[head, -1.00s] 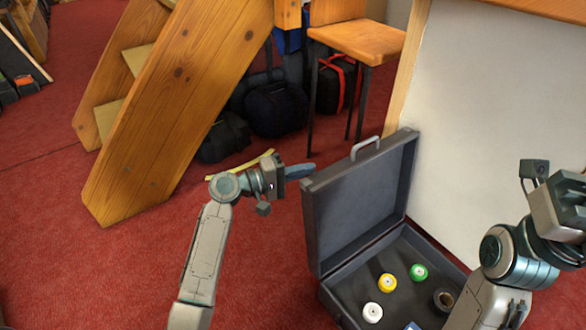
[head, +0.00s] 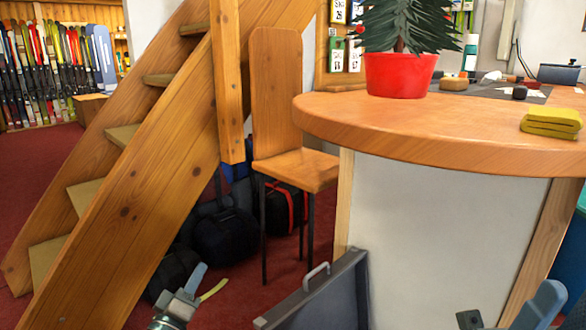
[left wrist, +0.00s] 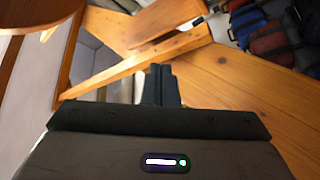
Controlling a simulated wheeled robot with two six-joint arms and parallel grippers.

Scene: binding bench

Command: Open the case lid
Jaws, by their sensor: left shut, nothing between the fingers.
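The dark grey case lid (head: 340,300) stands raised at the bottom of the head view, beside the white side of the counter. Its light handle (head: 316,275) is on the upper edge. The lower part of the case is cut off by the frame. My left gripper (head: 198,275) is to the left of the lid, apart from it, shut and empty. Its closed fingers (left wrist: 161,85) also show in the left wrist view. My right gripper (head: 543,303) is partly in view at the bottom right, and its jaw opening cannot be made out.
A round wooden counter (head: 440,146) holds a red-potted plant (head: 400,75) and folded yellow cloths (head: 552,122). A wooden chair (head: 295,170) stands behind the lid, with dark bags (head: 225,238) nearby. A wooden staircase (head: 130,190) fills the left. Some red carpet is free.

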